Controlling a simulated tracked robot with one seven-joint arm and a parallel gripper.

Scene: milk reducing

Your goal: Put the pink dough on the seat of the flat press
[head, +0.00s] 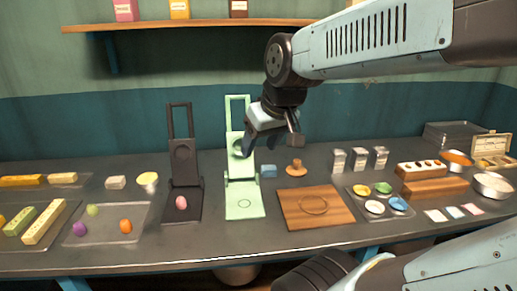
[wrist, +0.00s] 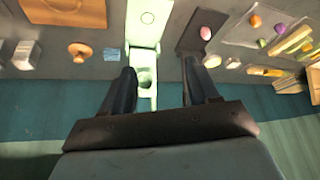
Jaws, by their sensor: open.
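The pink dough (head: 181,202) is a small rounded lump resting on the base of the dark press (head: 183,155); it also shows in the wrist view (wrist: 205,32). A pale green press (head: 243,195) stands to its right, its upper plate raised and its base bare with a ring mark. Both presses stand open; I cannot tell by name which is the flat one. My gripper (head: 272,143) is open and empty in the air before the green press's upper part. In the wrist view, its fingers (wrist: 159,63) straddle the green press (wrist: 144,35), with the dough farther right.
A tray (head: 108,224) with purple, green and orange lumps lies left of the dark press. A wooden board (head: 316,208) lies right of the green press. A blue block (head: 268,171) and a wooden stamp (head: 296,168) stand behind the board. Small tins (head: 358,158) stand farther right.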

